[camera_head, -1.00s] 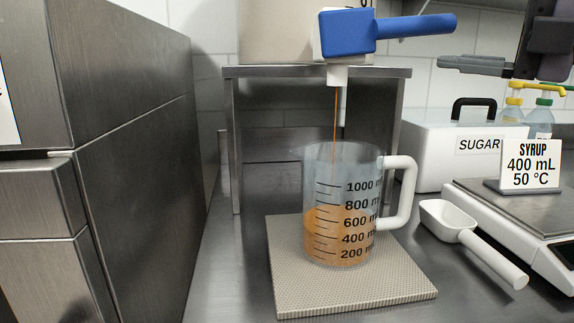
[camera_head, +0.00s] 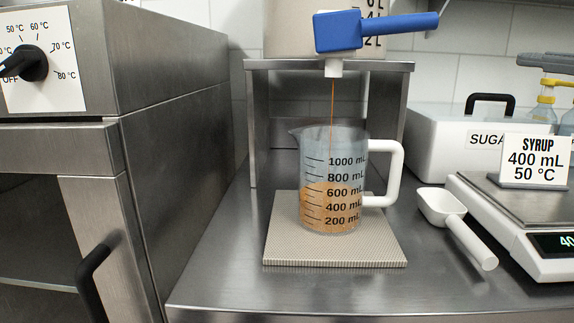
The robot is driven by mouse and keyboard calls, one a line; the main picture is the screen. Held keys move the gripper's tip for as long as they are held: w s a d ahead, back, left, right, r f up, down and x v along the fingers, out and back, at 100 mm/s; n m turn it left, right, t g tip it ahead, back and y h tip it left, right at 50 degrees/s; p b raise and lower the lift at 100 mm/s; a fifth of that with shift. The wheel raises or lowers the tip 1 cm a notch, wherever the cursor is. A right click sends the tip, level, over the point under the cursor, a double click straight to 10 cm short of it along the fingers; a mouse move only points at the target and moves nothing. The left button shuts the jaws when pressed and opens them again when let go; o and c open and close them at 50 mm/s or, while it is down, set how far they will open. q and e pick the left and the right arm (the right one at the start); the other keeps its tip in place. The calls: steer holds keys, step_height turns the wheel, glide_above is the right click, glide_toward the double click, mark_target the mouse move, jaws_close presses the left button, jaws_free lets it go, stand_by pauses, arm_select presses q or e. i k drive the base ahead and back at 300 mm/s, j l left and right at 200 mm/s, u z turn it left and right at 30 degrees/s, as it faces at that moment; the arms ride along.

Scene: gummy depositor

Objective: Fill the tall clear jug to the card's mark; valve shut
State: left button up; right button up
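The clear jug (camera_head: 343,150) stands upright on a textured mat (camera_head: 285,250), its white handle to the right. Amber syrup (camera_head: 318,205) fills its lower part; the surface shows near the 600 mL mark, though the tilted view blurs the exact level. A thin amber stream (camera_head: 332,105) falls into the jug from the white spout (camera_head: 333,68). The valve's blue handle (camera_head: 400,23) points sideways to the right. The card (camera_head: 535,161) reads "SYRUP 400 mL 50 °C". Neither gripper is in view.
A steel stand (camera_head: 258,120) carries the tank (camera_head: 287,30). A white scoop (camera_head: 460,226), a scale (camera_head: 510,228) and a sugar box (camera_head: 440,135) stand at the right. A steel cabinet with a temperature dial (camera_head: 32,63) is at the left. The front counter (camera_head: 330,290) is clear.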

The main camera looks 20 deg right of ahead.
mark_target(335, 31)
steer(key=k+l, duration=0.8)
steer(key=k, duration=0.2)
